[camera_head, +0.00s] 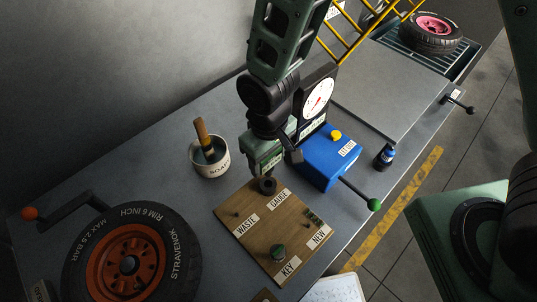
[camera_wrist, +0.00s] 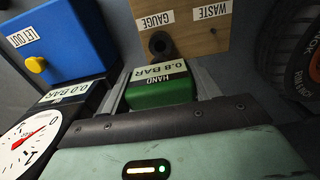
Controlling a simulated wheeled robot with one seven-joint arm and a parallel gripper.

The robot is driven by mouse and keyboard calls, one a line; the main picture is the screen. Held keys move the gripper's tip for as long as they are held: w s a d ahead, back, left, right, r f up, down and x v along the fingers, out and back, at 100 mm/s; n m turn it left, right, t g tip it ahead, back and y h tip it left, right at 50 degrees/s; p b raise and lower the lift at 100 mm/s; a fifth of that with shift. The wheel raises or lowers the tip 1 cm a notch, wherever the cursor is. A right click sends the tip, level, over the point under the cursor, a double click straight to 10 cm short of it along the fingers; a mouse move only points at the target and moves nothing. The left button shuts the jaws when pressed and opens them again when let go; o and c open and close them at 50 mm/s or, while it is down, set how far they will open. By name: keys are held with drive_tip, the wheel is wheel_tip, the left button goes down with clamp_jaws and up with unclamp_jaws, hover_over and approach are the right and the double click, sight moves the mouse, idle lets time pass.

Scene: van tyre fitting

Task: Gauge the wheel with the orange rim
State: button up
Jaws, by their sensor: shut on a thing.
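The wheel with the orange rim (camera_head: 125,262) lies flat at the lower left of the bench in the head view. A slice of its tyre (camera_wrist: 302,60) shows at the right of the wrist view. My gripper (camera_wrist: 162,92) is shut on a green hand gauge (camera_wrist: 160,92) whose label reads "HAND 0.8 BAR". In the head view my gripper (camera_head: 264,168) is over the far edge of the wooden board (camera_head: 232,215). A dark round piece (camera_head: 267,186) shows by the board's GAUGE label; I cannot tell whether the gauge touches it.
A soap pot (camera_head: 210,160) with a brush stands left of my gripper. The blue LET OUT box (camera_head: 330,160) and white dial (camera_head: 318,98) are right of it. A crank (camera_head: 70,208) sits beside the orange-rimmed wheel. A pink-rimmed wheel (camera_head: 432,30) lies at the far right.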

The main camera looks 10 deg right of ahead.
sight(268, 175)
drive_tip(key=shift+f+b, duration=3.05)
drive_tip(key=shift+f, duration=1.05)
drive_tip(key=o, duration=1.1)
drive_tip(key=shift+r, duration=0.1)
wheel_tip(268, 175, up, 17)
drive_tip(key=b, duration=0.3)
drive_tip(key=shift+r, duration=0.1)
